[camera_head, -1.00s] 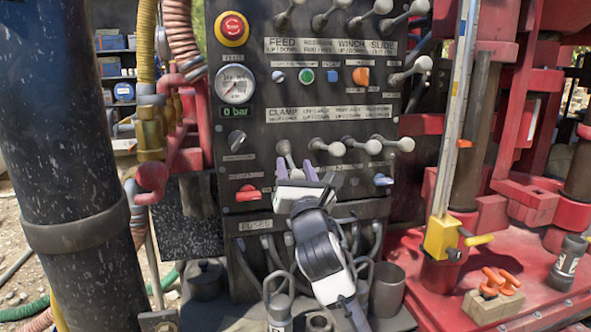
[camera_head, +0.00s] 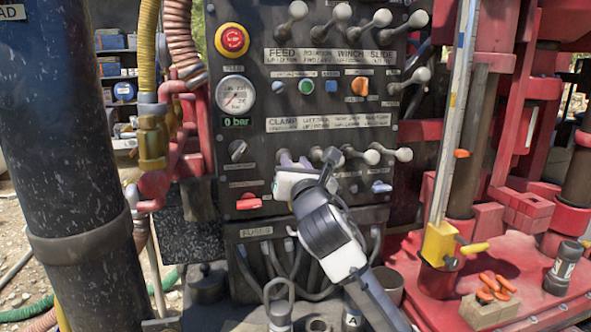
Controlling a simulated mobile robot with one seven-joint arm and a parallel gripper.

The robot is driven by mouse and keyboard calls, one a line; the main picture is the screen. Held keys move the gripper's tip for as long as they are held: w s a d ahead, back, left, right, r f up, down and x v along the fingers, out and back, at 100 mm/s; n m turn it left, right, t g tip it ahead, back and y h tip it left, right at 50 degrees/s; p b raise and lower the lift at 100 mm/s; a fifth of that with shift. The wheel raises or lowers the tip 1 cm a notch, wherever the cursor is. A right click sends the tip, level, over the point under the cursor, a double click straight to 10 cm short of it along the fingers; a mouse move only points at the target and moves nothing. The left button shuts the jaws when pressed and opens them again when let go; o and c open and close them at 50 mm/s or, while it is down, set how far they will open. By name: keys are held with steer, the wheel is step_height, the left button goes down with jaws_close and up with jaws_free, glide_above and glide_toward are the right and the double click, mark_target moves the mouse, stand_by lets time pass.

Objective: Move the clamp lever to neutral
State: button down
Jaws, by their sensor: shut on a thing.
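The clamp lever (camera_head: 284,153) is the leftmost lever in the lower row, just below the CLAMP label (camera_head: 283,124). My gripper (camera_head: 292,162) is at this lever, its purple-grey fingers shut on it. The fingers and the white gripper body hide most of the lever, so its exact tilt cannot be told. My arm reaches up to it from the lower right.
Several other round-knobbed levers (camera_head: 373,157) stand close to the right of my gripper. A red switch handle (camera_head: 248,202) sits below left. An emergency stop (camera_head: 232,40) and a gauge reading 0 bar (camera_head: 235,95) are above. Hoses and cups lie below the panel.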

steer(key=shift+w+r, duration=0.1)
steer(key=shift+r, duration=0.5)
steer(key=c, duration=1.1)
jaws_free()
steer(key=shift+a, duration=0.1)
steer(key=b+v, duration=0.4)
steer(key=v, duration=1)
steer(key=shift+w+f+b, duration=0.1)
steer(key=shift+f+b, duration=0.05)
steer(key=shift+b, duration=0.2)
